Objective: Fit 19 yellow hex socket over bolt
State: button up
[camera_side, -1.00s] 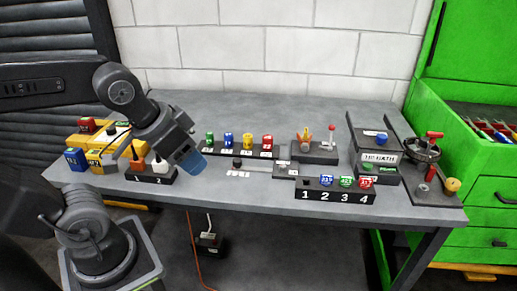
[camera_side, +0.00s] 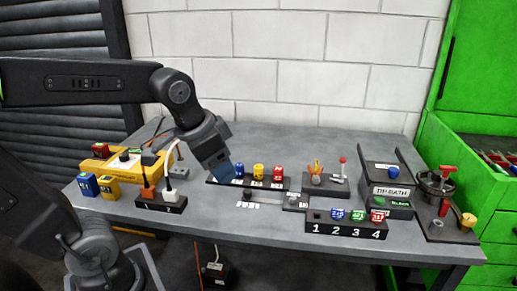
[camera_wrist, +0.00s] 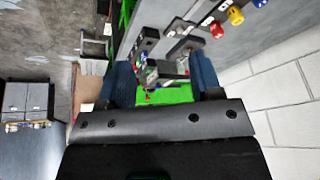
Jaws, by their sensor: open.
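The yellow socket (camera_side: 258,171) stands in the socket rack (camera_side: 268,186), between a blue socket (camera_side: 238,169) and a red socket (camera_side: 278,172). It also shows at the top of the wrist view (camera_wrist: 236,15). My gripper (camera_side: 222,178) is at the left end of the rack, left of the yellow socket, with its fingers pointing down and right. In the wrist view the fingers (camera_wrist: 162,78) are wide apart with nothing gripped between them. A small dark upright piece (camera_side: 248,194) stands in front of the rack; I cannot tell whether it is the bolt.
A numbered block (camera_side: 345,230) with several coloured pieces is at the front. A two-hole block (camera_side: 161,205) and a yellow fixture (camera_side: 118,163) are left. A joystick panel (camera_side: 325,184), drawer-like box (camera_side: 390,190) and valve-wheel panel (camera_side: 440,225) are right.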

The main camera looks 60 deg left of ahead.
jog(key=w+a+m+g, duration=0.25)
jog(key=w+a, duration=0.45)
jog(key=w, duration=0.6)
jog(key=m+g, duration=0.2)
jog(key=m, duration=0.3)
send_over(259, 166)
notch_tip(259, 166, down, 9)
jog(key=shift+s+f, duration=0.1)
jog(key=shift+f, duration=5.05)
jog(key=c, duration=0.9)
jog(key=shift+r, duration=0.7)
